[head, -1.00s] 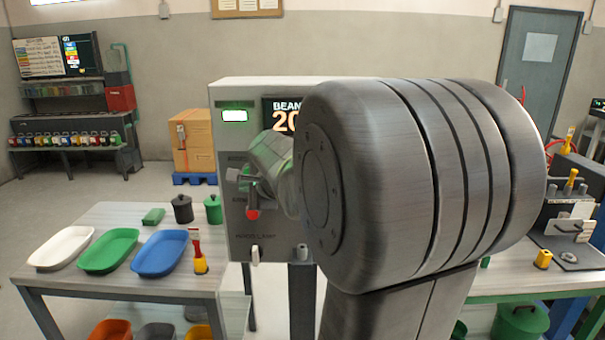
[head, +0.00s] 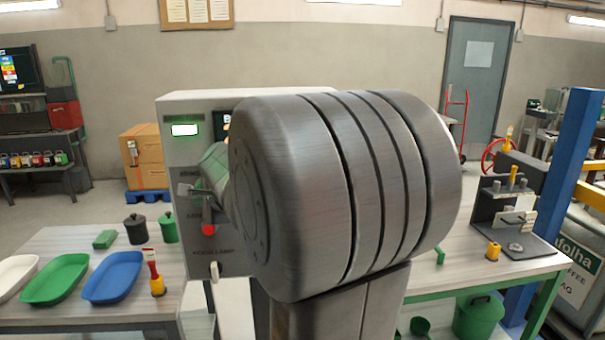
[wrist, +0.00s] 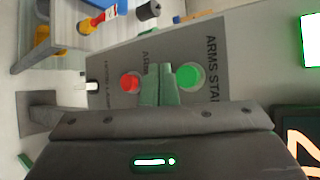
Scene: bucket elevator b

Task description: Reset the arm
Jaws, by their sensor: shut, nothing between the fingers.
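My gripper (head: 187,189) is shut and empty in front of a grey control cabinet (head: 185,105) in the head view. My large grey arm joint hides part of the cabinet's right side and its sign. In the wrist view, my gripper's greenish fingers (wrist: 155,84) are together, between a red button (wrist: 130,83) and a green button (wrist: 190,76) on the cabinet face. Whether they touch the panel I cannot tell. In the head view the red button (head: 208,229) shows just below the gripper.
A left table (head: 60,240) holds a white, a green and a blue tray (head: 113,277), plus dark and green canisters. A right table (head: 470,268) carries a fixture (head: 510,215). A blue post (head: 570,150) stands at far right. Boxes (head: 143,157) stand behind.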

